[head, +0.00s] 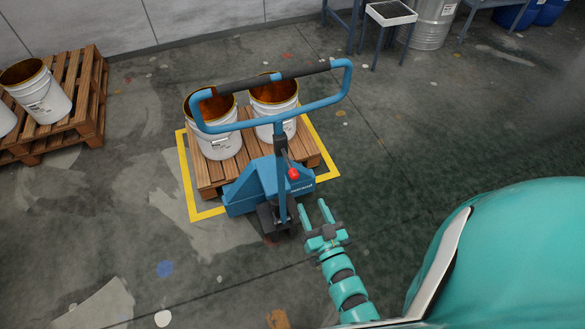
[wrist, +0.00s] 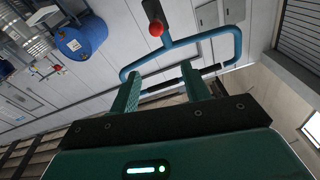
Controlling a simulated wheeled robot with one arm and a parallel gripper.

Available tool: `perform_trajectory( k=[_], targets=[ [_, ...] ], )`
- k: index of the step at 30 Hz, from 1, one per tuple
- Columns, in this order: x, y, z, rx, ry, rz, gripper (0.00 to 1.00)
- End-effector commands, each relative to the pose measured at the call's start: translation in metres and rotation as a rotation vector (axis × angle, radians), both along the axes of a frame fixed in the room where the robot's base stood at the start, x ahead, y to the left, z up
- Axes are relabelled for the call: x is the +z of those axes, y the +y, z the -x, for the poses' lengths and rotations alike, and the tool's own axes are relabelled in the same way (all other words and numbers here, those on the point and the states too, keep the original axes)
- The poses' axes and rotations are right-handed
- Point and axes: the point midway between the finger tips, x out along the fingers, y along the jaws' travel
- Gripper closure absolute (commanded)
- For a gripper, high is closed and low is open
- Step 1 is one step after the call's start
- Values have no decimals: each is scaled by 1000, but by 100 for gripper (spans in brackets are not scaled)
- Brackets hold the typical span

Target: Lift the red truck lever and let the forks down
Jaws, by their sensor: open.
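The blue pallet truck (head: 262,186) stands at the near side of a wooden pallet (head: 208,183). Its forks are hidden, so their height cannot be told. The red truck lever (head: 293,173) shows as a small red knob on the tiller, below the blue loop handle (head: 348,80). In the wrist view the red knob (wrist: 156,29) is at the top, on a dark stem, beyond my fingertips. My gripper (head: 314,209) is open and empty, just below and right of the knob in the head view, apart from it. Its two fingers (wrist: 160,76) also show in the wrist view.
Two white buckets (head: 218,143) with orange-brown insides stand on the pallet, within a yellow floor outline (head: 191,188). More buckets (head: 42,96) stand on another pallet (head: 91,92) at left. The floor at right is clear.

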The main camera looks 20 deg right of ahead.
Motion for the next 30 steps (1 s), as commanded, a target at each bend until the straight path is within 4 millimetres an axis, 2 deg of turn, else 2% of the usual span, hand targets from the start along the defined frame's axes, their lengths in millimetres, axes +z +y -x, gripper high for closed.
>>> perform_trajectory(
  k=[5, 11, 30],
  targets=[
    [-14, 3, 4, 10, 83, -11, 53],
    [-16, 3, -9, 10, 88, -12, 53],
    [-14, 7, -100, 11, 85, -11, 53]
  ],
)
